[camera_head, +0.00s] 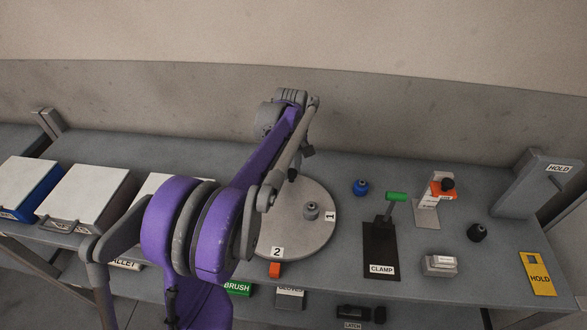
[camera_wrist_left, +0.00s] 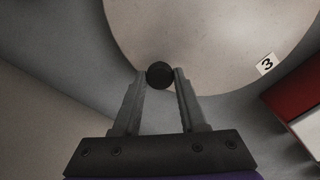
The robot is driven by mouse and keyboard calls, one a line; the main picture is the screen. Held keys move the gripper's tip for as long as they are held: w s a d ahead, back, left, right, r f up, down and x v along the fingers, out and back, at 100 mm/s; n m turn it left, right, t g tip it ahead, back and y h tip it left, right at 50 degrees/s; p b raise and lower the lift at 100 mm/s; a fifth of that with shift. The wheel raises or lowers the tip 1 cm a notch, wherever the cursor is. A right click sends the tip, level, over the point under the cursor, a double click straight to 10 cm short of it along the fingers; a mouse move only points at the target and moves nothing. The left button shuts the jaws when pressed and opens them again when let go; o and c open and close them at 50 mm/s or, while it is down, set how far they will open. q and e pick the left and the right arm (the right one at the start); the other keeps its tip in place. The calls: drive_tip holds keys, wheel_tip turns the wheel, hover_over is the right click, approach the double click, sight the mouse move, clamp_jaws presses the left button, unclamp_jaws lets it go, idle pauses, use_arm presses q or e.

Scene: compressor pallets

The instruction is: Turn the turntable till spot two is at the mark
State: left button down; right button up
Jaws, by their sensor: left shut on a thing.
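The turntable (camera_head: 305,240) is a round pale disc on the bench, partly hidden by my left arm. Label 2 (camera_head: 277,252) is at its front rim, close behind the orange mark (camera_head: 274,270) on the bench. Label 1 (camera_head: 330,216) is at its right rim. Label 3 (camera_wrist_left: 266,64) shows in the left wrist view. A grey round part (camera_head: 311,210) stands on the disc near label 1. My left gripper (camera_head: 292,174) is at the disc's back rim, shut on a black knob (camera_wrist_left: 159,75). My right gripper is not in view.
A clamp stand with a green handle (camera_head: 397,197), a blue part (camera_head: 360,187) and an orange-topped stand (camera_head: 441,187) are to the right. Lidded boxes (camera_head: 84,193) stand at the left. A red box (camera_wrist_left: 294,97) is near the disc in the left wrist view.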

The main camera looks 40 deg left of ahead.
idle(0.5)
use_arm(q)
drive_tip(key=shift+c, duration=2.3)
unclamp_jaws()
drive_tip(key=shift+r, duration=0.1)
wheel_tip(320, 180, up, 11)
drive_tip(key=shift+p, duration=0.35)
